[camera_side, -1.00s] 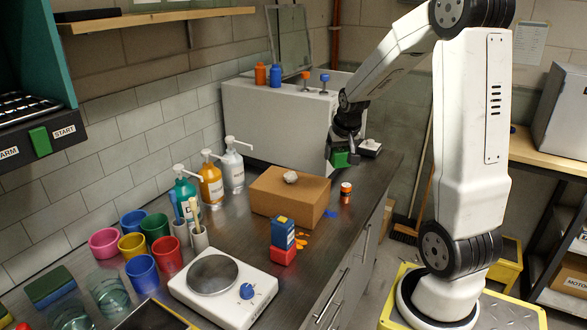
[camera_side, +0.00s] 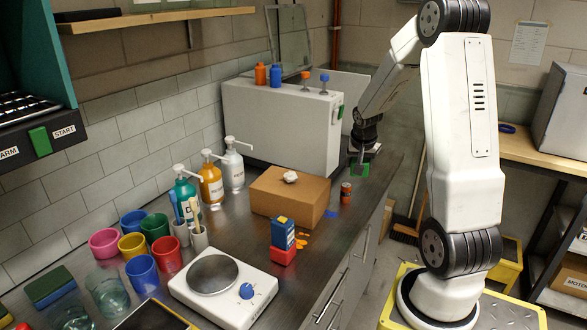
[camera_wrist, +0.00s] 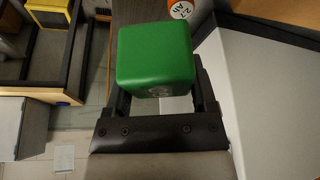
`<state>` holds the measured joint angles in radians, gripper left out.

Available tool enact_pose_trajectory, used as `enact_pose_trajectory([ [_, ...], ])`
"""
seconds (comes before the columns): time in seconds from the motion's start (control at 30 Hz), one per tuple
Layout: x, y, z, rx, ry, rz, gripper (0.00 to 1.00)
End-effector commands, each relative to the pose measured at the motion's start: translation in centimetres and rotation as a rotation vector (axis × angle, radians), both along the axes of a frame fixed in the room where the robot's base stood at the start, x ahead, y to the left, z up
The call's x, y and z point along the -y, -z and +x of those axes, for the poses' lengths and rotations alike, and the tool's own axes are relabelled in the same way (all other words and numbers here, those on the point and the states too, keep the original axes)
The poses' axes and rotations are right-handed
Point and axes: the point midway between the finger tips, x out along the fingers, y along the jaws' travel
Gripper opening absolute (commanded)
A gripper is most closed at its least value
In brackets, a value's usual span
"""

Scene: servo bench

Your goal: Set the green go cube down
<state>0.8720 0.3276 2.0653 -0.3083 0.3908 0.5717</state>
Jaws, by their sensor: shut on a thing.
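The green go cube (camera_side: 359,171) is at the far end of the bench, just right of the big white box. My gripper (camera_side: 360,161) points down from above and is shut on it. In the wrist view the green cube (camera_wrist: 155,55) fills the space between the dark fingers of my gripper (camera_wrist: 160,92), with a faint mark on its near face. The cube is low over or on the dark bench top (camera_side: 335,238); I cannot tell whether it touches.
The white box (camera_side: 275,125) stands close on the left, with a green patch (camera_side: 340,112) on its end.

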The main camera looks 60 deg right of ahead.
Motion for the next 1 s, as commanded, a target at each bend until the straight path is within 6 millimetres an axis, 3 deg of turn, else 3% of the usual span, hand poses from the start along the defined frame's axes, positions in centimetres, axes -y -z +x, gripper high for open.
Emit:
enact_pose_trajectory([
  [0.27, 0.0, 0.0, 2.8, 0.000, -0.004, 0.000, 0.04],
  [1.0, 0.0, 0.0, 15.4, 0.000, -0.003, 0.000, 0.04],
])
